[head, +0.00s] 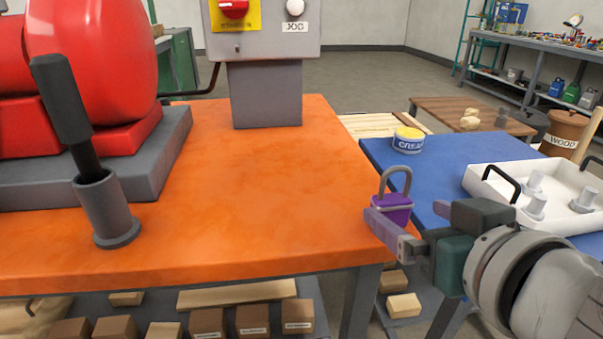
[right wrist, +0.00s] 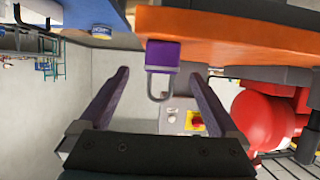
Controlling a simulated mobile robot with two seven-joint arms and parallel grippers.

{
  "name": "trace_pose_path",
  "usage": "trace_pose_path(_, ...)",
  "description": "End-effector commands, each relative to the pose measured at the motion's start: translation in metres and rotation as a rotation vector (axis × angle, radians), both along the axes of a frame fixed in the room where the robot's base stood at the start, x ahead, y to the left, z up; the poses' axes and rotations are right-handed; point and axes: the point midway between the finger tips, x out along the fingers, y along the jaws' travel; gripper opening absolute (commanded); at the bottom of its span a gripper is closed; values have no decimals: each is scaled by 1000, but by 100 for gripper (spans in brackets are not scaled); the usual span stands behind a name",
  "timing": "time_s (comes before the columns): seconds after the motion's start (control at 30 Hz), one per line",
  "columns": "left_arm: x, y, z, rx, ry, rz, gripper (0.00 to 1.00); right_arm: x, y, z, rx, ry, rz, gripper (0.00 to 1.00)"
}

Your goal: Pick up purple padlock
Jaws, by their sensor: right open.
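The purple padlock (head: 392,207) stands upright at the right edge of the orange table top (head: 270,190), its grey shackle pointing up. My right gripper (head: 385,226) comes in from the right in the head view, its fingers level with the padlock body and overlapping it in the picture. In the right wrist view the padlock (right wrist: 162,56) is between and just beyond the tips of the two open fingers (right wrist: 163,75), with clear gaps on both sides. I cannot see contact. My left gripper is not in view.
A red machine (head: 95,75), a lever in a grey socket (head: 105,210) and a control box (head: 263,30) stand on the orange table. Its middle is clear.

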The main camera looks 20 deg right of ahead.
Motion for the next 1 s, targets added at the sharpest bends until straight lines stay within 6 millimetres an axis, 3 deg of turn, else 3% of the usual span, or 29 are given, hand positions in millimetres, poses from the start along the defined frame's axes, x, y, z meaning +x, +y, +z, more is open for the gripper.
trace_pose_path(0.5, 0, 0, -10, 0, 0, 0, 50, 51, -10, -25, -2, 1, 0, 98)
trace_pose_path(0.8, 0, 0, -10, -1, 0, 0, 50, 55, -11, -27, 1, 3, 0, 98)
trace_pose_path(1.0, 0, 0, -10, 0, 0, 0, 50, 55, -11, -26, 1, 3, 0, 75)
